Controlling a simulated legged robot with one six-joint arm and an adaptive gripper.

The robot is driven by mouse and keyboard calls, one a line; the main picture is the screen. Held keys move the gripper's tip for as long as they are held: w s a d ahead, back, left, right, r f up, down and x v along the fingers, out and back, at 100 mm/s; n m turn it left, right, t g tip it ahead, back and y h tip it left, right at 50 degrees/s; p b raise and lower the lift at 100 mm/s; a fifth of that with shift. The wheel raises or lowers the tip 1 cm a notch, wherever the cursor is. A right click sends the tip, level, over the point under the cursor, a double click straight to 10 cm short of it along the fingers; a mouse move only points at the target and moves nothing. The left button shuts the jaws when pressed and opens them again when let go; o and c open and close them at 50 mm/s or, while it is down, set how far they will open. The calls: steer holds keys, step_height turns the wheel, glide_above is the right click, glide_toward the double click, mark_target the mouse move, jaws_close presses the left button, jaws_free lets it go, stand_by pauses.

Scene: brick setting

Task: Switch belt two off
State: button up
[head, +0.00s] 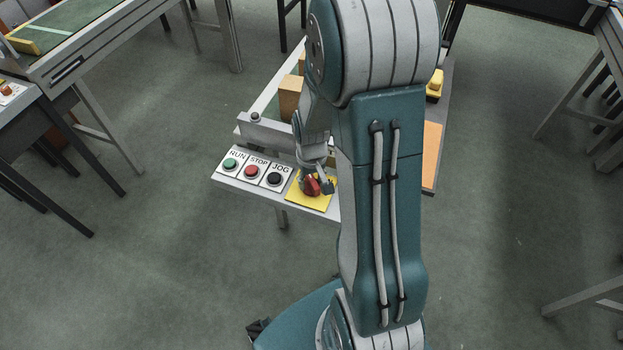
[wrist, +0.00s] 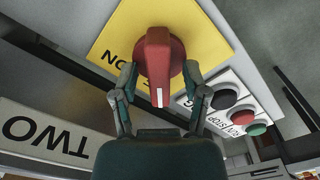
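A red rotary switch (head: 311,187) sits on a yellow plate (head: 296,197) at the right end of a control panel, partly covered by my gripper in the head view. In the wrist view the red switch (wrist: 158,62) is large, its handle's white line towards the bottom of the picture. The letters ON show upside down on the yellow plate (wrist: 205,30), left of the handle; other lettering is hidden. My gripper (wrist: 159,67) is open, one finger on each side of the handle, with small gaps. A sign reading TWO (wrist: 45,140) shows upside down at lower left.
Green RUN (head: 230,163), red STOP (head: 252,171) and black JOG (head: 274,179) buttons line the panel left of the switch. Boxes (head: 290,97) stand on the belt behind. Another conveyor (head: 75,40) is at upper left. Open floor lies left and right.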

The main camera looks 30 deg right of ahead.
mark_target(310, 180)
step_height(310, 180, up, 12)
stand_by(0.7)
steer(key=shift+f, duration=0.1)
steer(key=s+a+r+n+t, duration=0.1)
steer(key=s+a+r+t, duration=0.4)
steer(key=s+a+r, duration=0.6)
step_height(310, 180, up, 4)
steer(key=shift+s+f+t, duration=0.2)
steer(key=shift+s+t, duration=0.1)
steer(key=shift+s, duration=0.6)
